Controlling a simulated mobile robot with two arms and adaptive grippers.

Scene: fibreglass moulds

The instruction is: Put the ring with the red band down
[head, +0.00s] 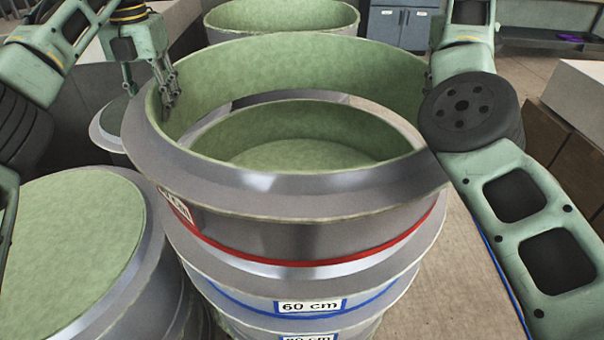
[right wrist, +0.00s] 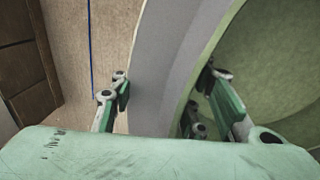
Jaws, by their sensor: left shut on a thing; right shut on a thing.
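The ring with the red band (head: 290,228) is a wide grey ring, pale green inside, roughly level over a stack in the head view. My left gripper (head: 168,98) is shut on its left wall. My right gripper is mostly hidden behind my arm at the ring's right rim in the head view. In the right wrist view my right gripper (right wrist: 165,86) has its fingers on either side of the ring's wall. Below is a ring with a blue band (head: 370,300), labelled 60 cm. I cannot tell whether the two rings touch.
Another labelled ring (head: 350,332) shows below the blue-banded one. A large green-topped mould (head: 65,245) stands close at left. Another green mould (head: 282,15) stands behind. Blue-grey cabinets (head: 400,25) are at the back, and brown boxes (head: 565,150) at right. Some floor is bare right of the stack.

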